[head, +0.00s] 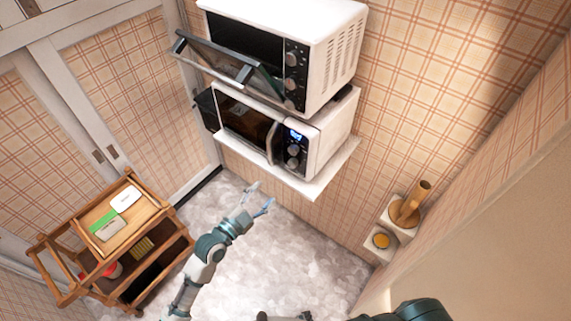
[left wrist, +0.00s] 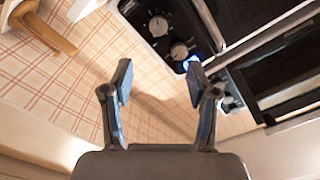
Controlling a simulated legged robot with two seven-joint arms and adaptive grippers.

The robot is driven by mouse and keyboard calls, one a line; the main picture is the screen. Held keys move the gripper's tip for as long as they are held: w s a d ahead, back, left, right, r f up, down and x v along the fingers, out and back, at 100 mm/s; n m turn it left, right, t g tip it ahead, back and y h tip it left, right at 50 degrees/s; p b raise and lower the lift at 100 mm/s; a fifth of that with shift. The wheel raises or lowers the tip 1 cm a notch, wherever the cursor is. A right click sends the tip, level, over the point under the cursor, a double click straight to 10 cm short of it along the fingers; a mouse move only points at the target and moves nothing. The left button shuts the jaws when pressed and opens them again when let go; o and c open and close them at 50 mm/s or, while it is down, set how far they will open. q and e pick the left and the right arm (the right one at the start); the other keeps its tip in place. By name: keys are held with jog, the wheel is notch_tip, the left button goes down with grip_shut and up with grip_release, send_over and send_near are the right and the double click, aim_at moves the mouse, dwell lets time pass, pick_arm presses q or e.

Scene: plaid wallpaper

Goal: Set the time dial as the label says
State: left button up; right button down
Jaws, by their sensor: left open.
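The lower white microwave (head: 323,147) stands on a wall shelf. Its dark panel has a lit blue display (head: 295,134) and round dials (head: 293,150). The left wrist view looks upside down and shows two dials, one (left wrist: 158,25) farther from the display and one (left wrist: 180,50) nearer it. I cannot tell which is the time dial, nor read their settings. A white card (head: 126,198) and a green-and-white card (head: 107,227) lie on a trolley; either may be the label, unreadable. My left gripper (head: 257,199) is open, empty and apart from the microwave.
A second white oven (head: 333,42) with its own knobs is above, its door (head: 235,72) hanging open. The wooden trolley (head: 90,250) stands at left. The floor (head: 270,265) between is clear.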

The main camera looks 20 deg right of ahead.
aim_at(292, 165)
pick_arm(q)
jog(key=p+x, duration=0.1)
jog(key=x, duration=1.1)
jog(key=shift+w+d+f, duration=0.1)
jog(key=shift+d, duration=0.35)
jog(key=shift+w+d, duration=0.3)
jog(key=shift+w, duration=0.25)
jog(key=shift+d, duration=0.2)
grip_shut()
